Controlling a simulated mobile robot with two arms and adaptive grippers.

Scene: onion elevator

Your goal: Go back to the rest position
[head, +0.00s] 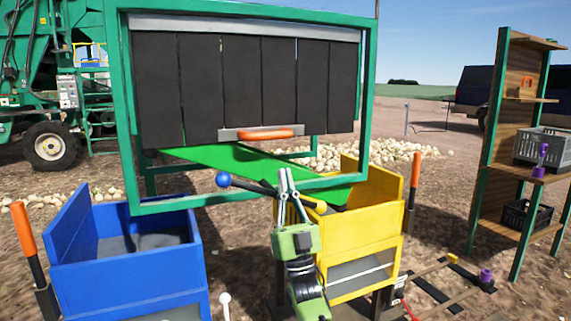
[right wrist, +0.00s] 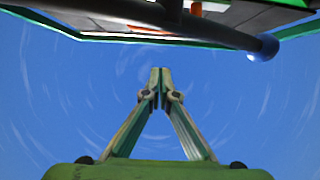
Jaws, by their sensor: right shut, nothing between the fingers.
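My right gripper (head: 286,180) is raised in the middle of the head view, fingers pointing up, in front of the yellow bin. Its fingers are shut with nothing between them; the right wrist view shows the fingertips (right wrist: 157,80) together against blue sky. A dark lever bar (head: 253,187) with a blue ball end (head: 223,180) and a yellow end (head: 320,207) lies right by the fingers in the head view. In the right wrist view the bar (right wrist: 205,28) crosses beyond the fingertips, seemingly apart from them. My left gripper is not in view.
A green frame (head: 369,90) with black flaps (head: 240,85) and an orange handle (head: 265,134) stands ahead. A blue bin (head: 130,270) is at left, a yellow bin (head: 365,222) behind my gripper. A shelf (head: 490,130) with crates is at right. Open dirt lies between.

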